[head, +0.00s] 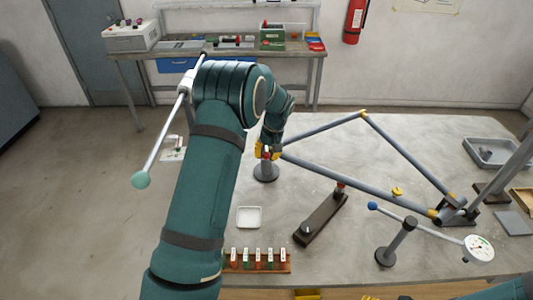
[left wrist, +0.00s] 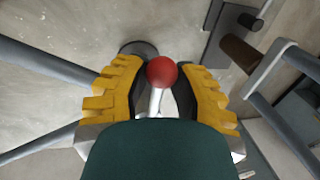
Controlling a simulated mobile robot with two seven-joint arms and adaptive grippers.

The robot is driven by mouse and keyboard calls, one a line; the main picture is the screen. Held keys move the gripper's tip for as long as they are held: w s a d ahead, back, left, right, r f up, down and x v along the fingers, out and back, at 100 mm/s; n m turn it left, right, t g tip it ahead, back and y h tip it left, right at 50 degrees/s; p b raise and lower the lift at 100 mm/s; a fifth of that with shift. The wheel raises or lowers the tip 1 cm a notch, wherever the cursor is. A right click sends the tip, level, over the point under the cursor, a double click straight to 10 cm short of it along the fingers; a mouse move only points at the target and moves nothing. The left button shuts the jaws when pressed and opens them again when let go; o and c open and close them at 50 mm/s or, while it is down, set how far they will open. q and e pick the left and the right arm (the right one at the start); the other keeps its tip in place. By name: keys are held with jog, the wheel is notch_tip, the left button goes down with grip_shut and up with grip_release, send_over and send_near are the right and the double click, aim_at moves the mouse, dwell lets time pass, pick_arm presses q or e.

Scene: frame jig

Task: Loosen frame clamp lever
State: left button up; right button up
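The frame clamp lever shows in the left wrist view as a red ball knob (left wrist: 162,71) on a pale metal shaft. My left gripper (left wrist: 162,85) has a yellow finger on each side of the knob, with the dark pads up against it. In the head view, my left gripper (head: 267,153) points down over a round dark base (head: 266,172) at the left corner of the bike-like tube frame (head: 335,178). A bit of red shows between its fingers. The lower part of the lever is hidden behind the gripper. My right gripper is out of view.
A dark bar (head: 320,215), a white dish (head: 249,217) and a rack of small tagged pieces (head: 257,261) lie in front. Grey frame tubes run close beside my left gripper.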

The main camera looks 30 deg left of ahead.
pick_arm(q)
grip_shut()
